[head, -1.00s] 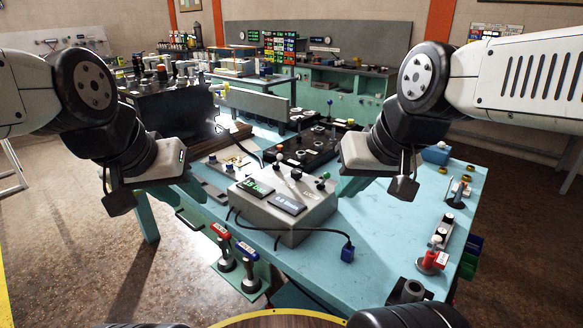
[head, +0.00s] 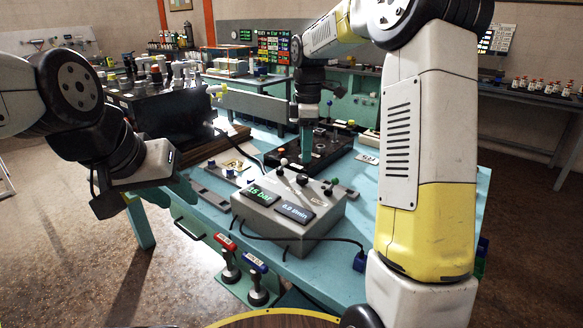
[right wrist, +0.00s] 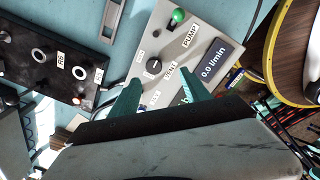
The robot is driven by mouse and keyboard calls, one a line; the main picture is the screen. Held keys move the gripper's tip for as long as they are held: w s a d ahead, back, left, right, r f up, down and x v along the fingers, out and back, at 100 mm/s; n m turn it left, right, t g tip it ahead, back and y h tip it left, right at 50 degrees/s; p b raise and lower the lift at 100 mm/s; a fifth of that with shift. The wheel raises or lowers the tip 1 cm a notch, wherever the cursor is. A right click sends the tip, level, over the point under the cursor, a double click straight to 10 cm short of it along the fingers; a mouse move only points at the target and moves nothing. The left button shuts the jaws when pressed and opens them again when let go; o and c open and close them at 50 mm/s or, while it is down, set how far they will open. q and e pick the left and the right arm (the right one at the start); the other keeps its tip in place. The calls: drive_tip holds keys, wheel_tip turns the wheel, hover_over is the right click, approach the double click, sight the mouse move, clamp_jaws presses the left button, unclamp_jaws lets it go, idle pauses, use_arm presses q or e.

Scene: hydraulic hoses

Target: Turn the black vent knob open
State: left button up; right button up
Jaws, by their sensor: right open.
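The black vent knob (head: 302,179) is on top of the grey control box (head: 262,221). In the right wrist view the black knob (right wrist: 153,67) sits beside the VENT label, with a white mark on it. My right gripper (head: 306,145) points down behind the box in the head view, above and apart from the knob. In the right wrist view its teal fingers (right wrist: 163,88) are spread and empty, with the knob beyond their tips. My left gripper (head: 182,190) is at the left of the box, over the table's edge; its jaw opening is hard to make out.
A green pump knob (right wrist: 177,16) and a white-balled lever (head: 283,161) stand near the vent knob. The box displays read 15 bar and 0.0 l/min. A black valve block (head: 335,152) lies behind the box.

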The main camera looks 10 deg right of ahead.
sight(302, 176)
drive_tip(key=shift+w+a+f+n, duration=0.2)
drive_tip(key=shift+w+f+n, duration=0.3)
drive_tip(key=shift+w+f, duration=0.5)
drive_tip(key=shift+f, duration=0.2)
wheel_tip(302, 176, down, 7)
drive_tip(key=shift+f, duration=0.1)
clamp_jaws()
